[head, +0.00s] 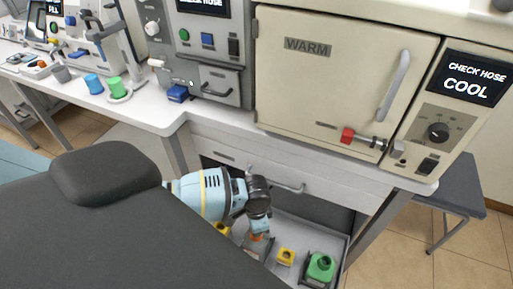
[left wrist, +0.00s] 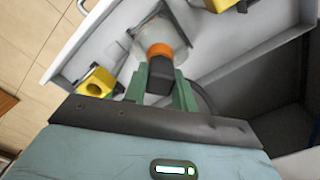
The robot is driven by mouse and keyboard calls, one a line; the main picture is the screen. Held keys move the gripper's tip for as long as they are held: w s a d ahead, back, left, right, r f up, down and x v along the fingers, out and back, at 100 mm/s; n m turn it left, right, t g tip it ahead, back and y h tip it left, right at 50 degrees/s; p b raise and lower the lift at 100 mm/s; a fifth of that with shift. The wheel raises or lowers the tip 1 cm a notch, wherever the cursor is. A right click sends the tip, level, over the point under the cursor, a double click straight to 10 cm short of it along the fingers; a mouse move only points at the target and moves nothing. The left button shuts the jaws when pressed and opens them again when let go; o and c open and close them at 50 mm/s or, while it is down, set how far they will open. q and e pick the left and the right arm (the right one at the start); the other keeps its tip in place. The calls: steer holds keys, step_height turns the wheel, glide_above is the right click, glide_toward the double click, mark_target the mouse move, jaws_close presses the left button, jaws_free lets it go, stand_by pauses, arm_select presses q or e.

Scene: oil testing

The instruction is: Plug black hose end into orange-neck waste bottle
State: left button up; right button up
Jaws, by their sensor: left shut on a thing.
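My left gripper (head: 258,222) points down into an open drawer, over a bottle with an orange neck. In the left wrist view my left gripper (left wrist: 160,90) has its green fingers shut on the black hose end (left wrist: 160,76). The black hose end lies in line with the orange neck (left wrist: 160,50) of a pale bottle (left wrist: 152,28) and overlaps it in the picture. I cannot tell whether it sits inside the neck. In the head view the orange neck (head: 256,237) shows just under the fingers, and the black hose end is mostly hidden. My right gripper is not in view.
The drawer (head: 338,243) also holds yellow pieces (head: 286,256) and a green container (head: 321,267). The drawer walls are close around the gripper. Above stands the WARM cabinet (head: 340,75) with a red-capped fitting (head: 347,135). Screens read CHECK HOSE.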

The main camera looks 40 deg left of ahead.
arm_select(q)
steer(key=shift+f, duration=0.1)
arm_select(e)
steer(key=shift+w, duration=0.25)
arm_select(q)
steer(key=o, duration=1)
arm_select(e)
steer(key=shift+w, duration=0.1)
arm_select(q)
steer(key=shift+r, duration=0.2)
step_height(320, 180, up, 6)
steer(key=shift+w+r+p, duration=0.1)
steer(key=shift+p, duration=0.55)
steer(key=shift+r, duration=0.65)
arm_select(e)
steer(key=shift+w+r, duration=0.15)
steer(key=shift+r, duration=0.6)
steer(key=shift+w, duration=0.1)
